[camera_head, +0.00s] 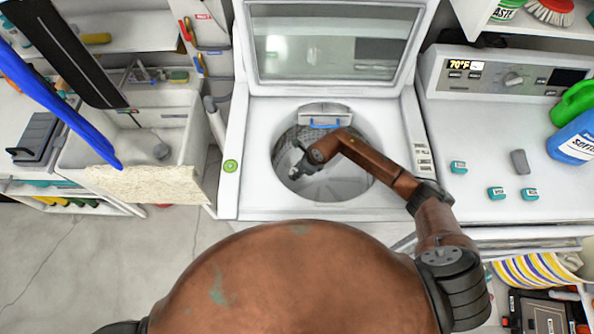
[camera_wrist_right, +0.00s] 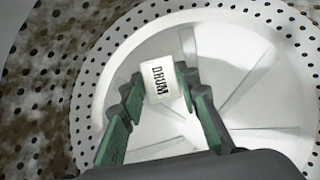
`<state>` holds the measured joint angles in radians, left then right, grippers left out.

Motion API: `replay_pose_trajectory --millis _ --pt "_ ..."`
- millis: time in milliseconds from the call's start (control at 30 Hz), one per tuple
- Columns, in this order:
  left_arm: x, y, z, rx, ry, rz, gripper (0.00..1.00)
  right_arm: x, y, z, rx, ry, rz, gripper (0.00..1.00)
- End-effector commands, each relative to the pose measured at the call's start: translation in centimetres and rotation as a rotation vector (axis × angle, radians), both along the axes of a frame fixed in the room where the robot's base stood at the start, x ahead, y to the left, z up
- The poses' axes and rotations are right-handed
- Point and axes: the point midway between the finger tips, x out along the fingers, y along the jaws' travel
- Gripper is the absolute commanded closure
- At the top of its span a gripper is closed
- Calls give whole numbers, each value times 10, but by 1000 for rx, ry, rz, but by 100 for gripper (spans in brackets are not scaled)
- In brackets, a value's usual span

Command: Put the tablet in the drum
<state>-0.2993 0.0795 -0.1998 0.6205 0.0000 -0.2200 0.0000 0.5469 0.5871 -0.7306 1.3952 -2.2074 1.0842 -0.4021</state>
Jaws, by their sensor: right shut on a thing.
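The white tablet (camera_wrist_right: 162,78), printed with the word DRUM, is between the green-padded fingers of my right gripper (camera_wrist_right: 157,88) in the right wrist view. The gripper is shut on it. In the head view my right gripper (camera_head: 298,172) reaches into the round opening of the washer drum (camera_head: 342,187); the tablet is too small to make out there. In the wrist view the drum's pale base (camera_wrist_right: 235,65) and perforated wall lie behind the tablet. The gap between tablet and base is hard to judge. My left gripper is not in view.
The washer's lid (camera_head: 330,45) stands open behind the drum. A control-panel machine (camera_head: 470,215) stands at right, with several small teal boxes (camera_head: 497,193), a grey piece (camera_head: 519,162) and a blue bottle (camera_head: 575,138) on top. A sink (camera_head: 205,120) is at left.

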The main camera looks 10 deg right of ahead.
Motion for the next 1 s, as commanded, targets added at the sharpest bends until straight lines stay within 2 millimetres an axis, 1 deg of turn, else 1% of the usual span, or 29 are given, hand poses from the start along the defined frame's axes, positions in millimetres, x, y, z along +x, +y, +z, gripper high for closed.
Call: replay_pose_trajectory --millis 233,600,733,767,1000 --pt "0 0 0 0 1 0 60 1 0 0 0 -2 1 87" --pt "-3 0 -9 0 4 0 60 1 0 -12 0 -2 1 87" --pt "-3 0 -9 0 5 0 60 1 0 -12 0 -2 1 87" --pt "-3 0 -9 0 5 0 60 1 0 -12 0 -2 1 70" --pt "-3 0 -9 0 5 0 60 1 0 -12 0 -2 1 53"
